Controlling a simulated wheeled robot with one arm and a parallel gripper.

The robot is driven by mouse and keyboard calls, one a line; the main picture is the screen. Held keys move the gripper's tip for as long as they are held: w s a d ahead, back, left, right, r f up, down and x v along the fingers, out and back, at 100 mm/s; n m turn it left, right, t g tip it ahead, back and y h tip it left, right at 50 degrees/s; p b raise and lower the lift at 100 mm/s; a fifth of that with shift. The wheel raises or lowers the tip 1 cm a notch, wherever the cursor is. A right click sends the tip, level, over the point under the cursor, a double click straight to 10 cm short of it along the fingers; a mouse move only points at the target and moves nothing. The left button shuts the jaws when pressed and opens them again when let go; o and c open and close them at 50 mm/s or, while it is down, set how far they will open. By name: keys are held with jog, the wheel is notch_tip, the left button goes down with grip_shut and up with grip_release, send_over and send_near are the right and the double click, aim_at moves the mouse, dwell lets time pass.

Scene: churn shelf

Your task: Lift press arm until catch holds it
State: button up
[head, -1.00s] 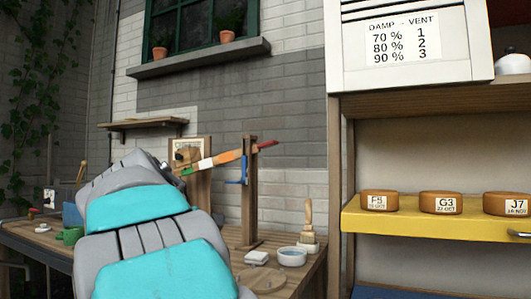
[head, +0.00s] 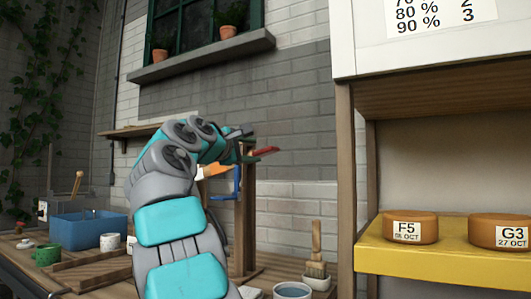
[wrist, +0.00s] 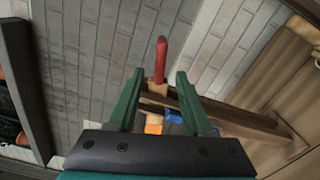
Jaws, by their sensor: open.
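The press arm is a tilted lever with an orange part (head: 217,171) and a red handle (head: 264,152) at its raised right end. It crosses a wooden post (head: 247,225) that carries a blue catch (head: 237,184). My gripper (wrist: 160,75) has two green fingers standing apart. In the wrist view the red handle (wrist: 160,58) appears between and just beyond the fingertips; I cannot tell whether they touch it. The blue catch (wrist: 175,115) shows low between the fingers. In the head view my arm hides the lever's left part, and I cannot tell whether the catch is engaged.
A blue bin (head: 85,229), a green mug (head: 47,255), a white bowl (head: 292,290) and a brush (head: 316,262) stand on the workbench. A yellow shelf (head: 430,261) with cheese wheels is at right. A window ledge (head: 205,60) juts out above.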

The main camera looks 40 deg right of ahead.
aim_at(261, 151)
jog(key=shift+p+x, duration=0.65)
jog(key=shift+x, duration=2.45)
jog(key=shift+c, duration=0.3)
grip_shut()
